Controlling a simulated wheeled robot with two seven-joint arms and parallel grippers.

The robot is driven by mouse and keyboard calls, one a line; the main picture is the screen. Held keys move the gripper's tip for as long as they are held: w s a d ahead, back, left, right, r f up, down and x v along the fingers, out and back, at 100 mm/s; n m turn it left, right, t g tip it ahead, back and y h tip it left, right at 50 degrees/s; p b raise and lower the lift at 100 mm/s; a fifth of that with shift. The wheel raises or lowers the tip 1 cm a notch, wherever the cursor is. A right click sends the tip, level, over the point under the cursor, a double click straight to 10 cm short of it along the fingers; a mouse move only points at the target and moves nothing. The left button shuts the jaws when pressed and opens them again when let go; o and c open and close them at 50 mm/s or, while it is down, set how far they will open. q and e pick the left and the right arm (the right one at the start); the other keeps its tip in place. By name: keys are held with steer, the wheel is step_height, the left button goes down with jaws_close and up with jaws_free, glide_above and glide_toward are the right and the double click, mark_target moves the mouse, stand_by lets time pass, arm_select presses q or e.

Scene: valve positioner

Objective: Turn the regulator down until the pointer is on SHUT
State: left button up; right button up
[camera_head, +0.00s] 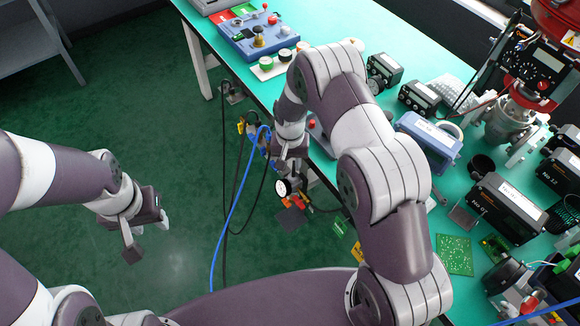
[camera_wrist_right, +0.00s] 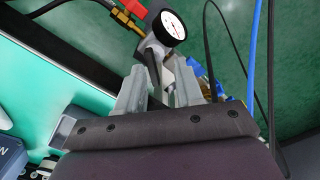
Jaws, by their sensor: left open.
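The regulator's round white gauge (camera_head: 283,187) hangs beside the table's near edge, and it is larger in the right wrist view (camera_wrist_right: 173,27). A thin needle shows on its dial, but the markings are too small to read. My right gripper (camera_head: 291,168) is right at the regulator. In the wrist view its two grey fingers (camera_wrist_right: 158,82) stand apart, with a dark, tapered part and silver metal between their tips. I cannot tell whether they touch these. My left gripper (camera_head: 148,236) is open and empty over the green floor, well away from the table.
Blue and black hoses (camera_head: 232,205) hang below the table edge near the regulator. On the turquoise table (camera_head: 240,84) stand a blue control box (camera_head: 262,37), several black positioners (camera_head: 505,205) and a blue-grey unit (camera_head: 428,140). The floor at left is free.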

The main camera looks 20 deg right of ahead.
mark_target(294, 167)
steer(key=f, duration=0.1)
steer(key=d+f, duration=0.1)
steer(key=f, duration=0.1)
steer(key=shift+w+d+f, duration=0.1)
steer(key=shift+w+f, duration=0.05)
steer(key=shift+f, duration=0.2)
steer(key=shift+s, duration=0.2)
steer(key=shift+w, duration=0.1)
jaws_close()
arm_select(q)
steer(key=shift+d+r, duration=0.15)
steer(key=shift+d, duration=0.55)
